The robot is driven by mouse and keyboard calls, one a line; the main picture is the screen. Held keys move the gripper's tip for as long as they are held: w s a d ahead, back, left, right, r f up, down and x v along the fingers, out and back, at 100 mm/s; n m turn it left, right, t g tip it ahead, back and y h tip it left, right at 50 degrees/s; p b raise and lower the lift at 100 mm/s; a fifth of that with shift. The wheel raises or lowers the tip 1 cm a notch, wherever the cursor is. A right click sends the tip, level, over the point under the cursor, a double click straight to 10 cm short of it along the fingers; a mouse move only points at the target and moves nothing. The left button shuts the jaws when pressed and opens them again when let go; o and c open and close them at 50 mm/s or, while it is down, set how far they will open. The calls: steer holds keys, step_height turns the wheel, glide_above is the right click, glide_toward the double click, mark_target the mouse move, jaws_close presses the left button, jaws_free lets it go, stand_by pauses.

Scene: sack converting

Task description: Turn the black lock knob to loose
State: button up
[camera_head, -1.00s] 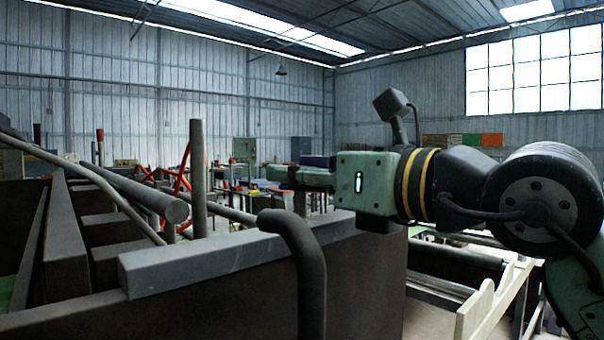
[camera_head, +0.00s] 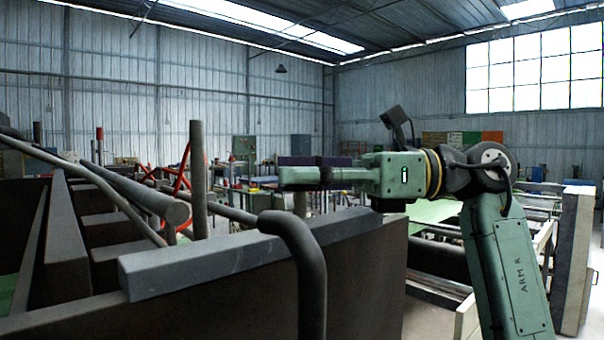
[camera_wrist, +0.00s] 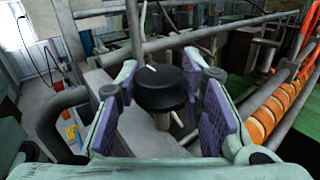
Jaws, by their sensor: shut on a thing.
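The black lock knob (camera_wrist: 160,90) is a round dark disc with a small white mark near its top edge. It sits between the two purple-padded fingers of my gripper (camera_wrist: 162,95) in the wrist view. My gripper is shut on the knob. In the head view my gripper (camera_head: 298,175) points left over the grey top edge of the machine. The knob itself is hidden behind the fingers there. A thin pale pin shows just below the knob in the wrist view.
A grey bent pipe (camera_head: 300,262) rises in front of the machine's dark side wall. An upright grey post (camera_head: 198,180) and a slanting round bar (camera_head: 145,197) stand left of my gripper. In the wrist view, an orange-banded roller (camera_wrist: 270,115) lies to the right.

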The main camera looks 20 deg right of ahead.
steer(key=shift+n+g, duration=0.6)
steer(key=shift+g, duration=0.3)
steer(key=shift+g+y, duration=0.3)
steer(key=o, duration=1.2)
steer(key=shift+c, duration=0.2)
steer(key=s+d, duration=0.2)
steer(key=d, duration=1)
steer(key=shift+a+r, duration=0.1)
